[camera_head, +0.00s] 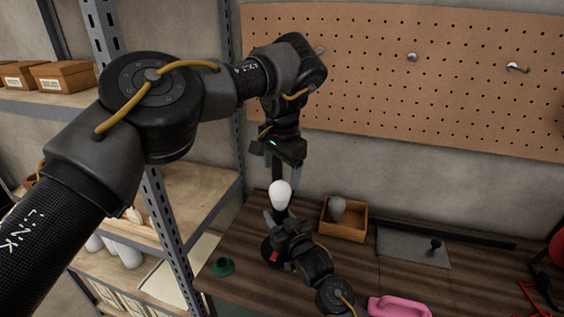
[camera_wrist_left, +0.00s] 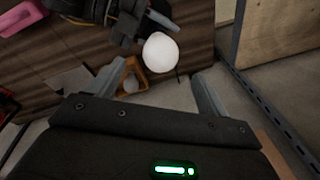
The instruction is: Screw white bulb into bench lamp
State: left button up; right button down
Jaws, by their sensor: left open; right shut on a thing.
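The white bulb (camera_head: 281,194) stands upright, round end up, just above my right gripper (camera_head: 279,222). My left gripper (camera_head: 278,168) is open and points down, close above the bulb. In the left wrist view the white bulb (camera_wrist_left: 160,53) lies beyond the open fingers (camera_wrist_left: 143,92), apart from them.
A pegboard (camera_head: 440,90) is behind; shelves (camera_head: 190,195) stand left.

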aim_at(283, 198)
pick_arm(q)
jog(key=f, duration=0.3)
jog(key=w+f, duration=0.1)
jog(key=f, duration=0.5)
jog(key=shift+w+a+f, duration=0.15)
jog(key=shift+w+f, duration=0.15)
jog(key=shift+f, duration=0.05)
jog(key=c, duration=1.1)
jog(key=m, duration=0.4)
jog(key=shift+s+m+h, duration=0.1)
jog(key=shift+m+h, duration=0.3)
jog(key=shift+c, duration=0.2)
jog(key=m, duration=0.5)
jog(key=m+h, duration=0.1)
jog(key=m, duration=0.1)
jog(key=shift+d+g, duration=0.25)
jog(key=shift+g, duration=0.15)
jog(key=m, duration=0.4)
jog(key=shift+s+f+m+g, duration=0.1)
jog(key=shift+m+g, duration=0.2)
jog(key=shift+g, duration=0.1)
jog(key=m, duration=0.6)
jog(key=shift+g, duration=0.4)
jog(key=shift+s+d+m, duration=0.1)
jog(key=shift+m, duration=0.2)
